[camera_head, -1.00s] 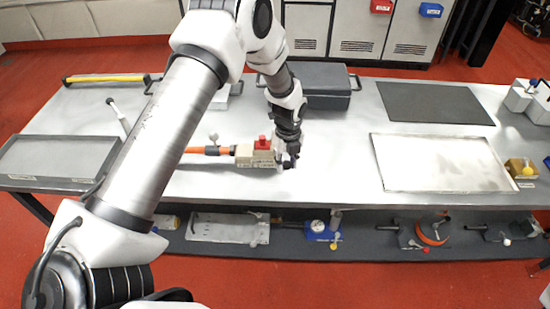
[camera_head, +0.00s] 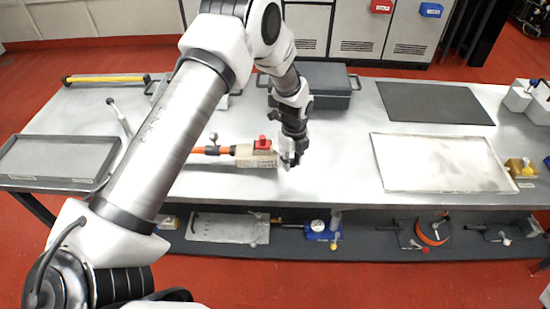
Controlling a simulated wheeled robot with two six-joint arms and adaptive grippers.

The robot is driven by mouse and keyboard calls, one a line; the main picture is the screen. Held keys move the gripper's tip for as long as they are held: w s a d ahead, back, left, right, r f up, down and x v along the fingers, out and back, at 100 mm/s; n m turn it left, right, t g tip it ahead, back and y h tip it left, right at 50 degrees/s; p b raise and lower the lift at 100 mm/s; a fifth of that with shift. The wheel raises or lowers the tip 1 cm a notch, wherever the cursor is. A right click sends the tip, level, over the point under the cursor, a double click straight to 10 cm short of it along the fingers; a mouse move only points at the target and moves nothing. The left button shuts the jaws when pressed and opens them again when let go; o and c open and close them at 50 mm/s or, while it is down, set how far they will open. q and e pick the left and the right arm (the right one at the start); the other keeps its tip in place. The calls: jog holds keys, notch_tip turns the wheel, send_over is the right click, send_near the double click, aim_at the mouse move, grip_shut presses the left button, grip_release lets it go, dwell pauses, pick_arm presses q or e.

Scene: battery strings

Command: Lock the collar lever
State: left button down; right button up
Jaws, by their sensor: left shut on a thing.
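A beige connector block (camera_head: 254,160) lies on the grey workbench, with a red piece (camera_head: 262,143) on top and an orange cable (camera_head: 212,150) running out of its left end. A short grey rod with a round knob (camera_head: 213,137) stands beside the cable. Which part is the collar lever is too small to tell. My left gripper (camera_head: 289,162) points down at the right end of the block and is shut on it. Its fingertips are small, and the exact contact is partly hidden. My right gripper is not in view.
A grey tray (camera_head: 60,138) is at the bench's left and a shallow metal tray (camera_head: 440,184) at its right. A dark case (camera_head: 323,83) and black mat (camera_head: 434,102) lie behind. Tools fill the lower shelf. Bench between block and metal tray is clear.

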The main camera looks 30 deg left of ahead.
pick_arm(q)
jog(key=shift+w+d+n, duration=0.25)
jog(key=shift+w+n, duration=0.6)
jog(key=shift+n, duration=0.35)
jog(key=shift+w+n, duration=0.5)
jog(key=shift+n, duration=0.2)
jog(key=shift+w+n, duration=0.45)
jog(key=shift+n, duration=0.15)
